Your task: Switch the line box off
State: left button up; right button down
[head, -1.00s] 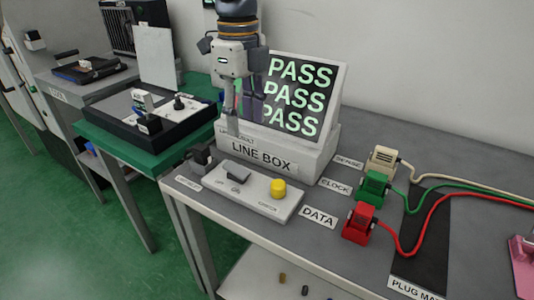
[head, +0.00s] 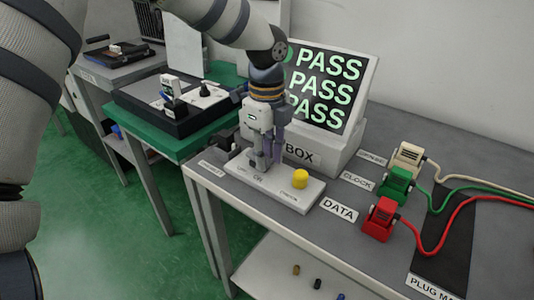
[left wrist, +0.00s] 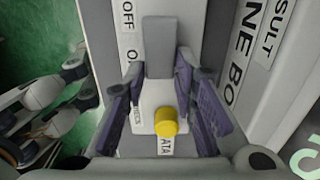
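The line box (head: 326,157) is a pale box with a sloped screen (head: 330,85) showing PASS in three rows. In front lies a white switch plate (head: 292,194) with a yellow button (head: 300,178). The left wrist view shows the plate's grey rocker switch (left wrist: 159,47) beside the OFF and ON labels. My left gripper (head: 262,165) points down over the rocker's end of the plate and hides the rocker in the head view. In the wrist view its fingers (left wrist: 158,75) are apart with the rocker between and just beyond the tips; contact cannot be told.
Red (head: 380,218), green (head: 396,185) and cream (head: 408,158) plugs with cables stand to the right, near a dark plug mat (head: 440,235). A green table (head: 185,146) with a black tray (head: 150,115) stands to the left. The front table edge is close to the switch plate.

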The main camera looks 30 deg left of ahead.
pick_arm(q)
grip_shut()
jog(key=shift+a+r+h, duration=0.15)
jog(key=shift+r+h, duration=0.1)
jog(key=shift+h, duration=0.35)
jog(key=h, duration=0.2)
jog(key=shift+w+a+f+h, duration=0.1)
jog(key=shift+a+f+h, duration=0.05)
jog(key=shift+a+h, duration=0.35)
jog(key=shift+h, duration=0.2)
jog(key=shift+r, duration=0.2)
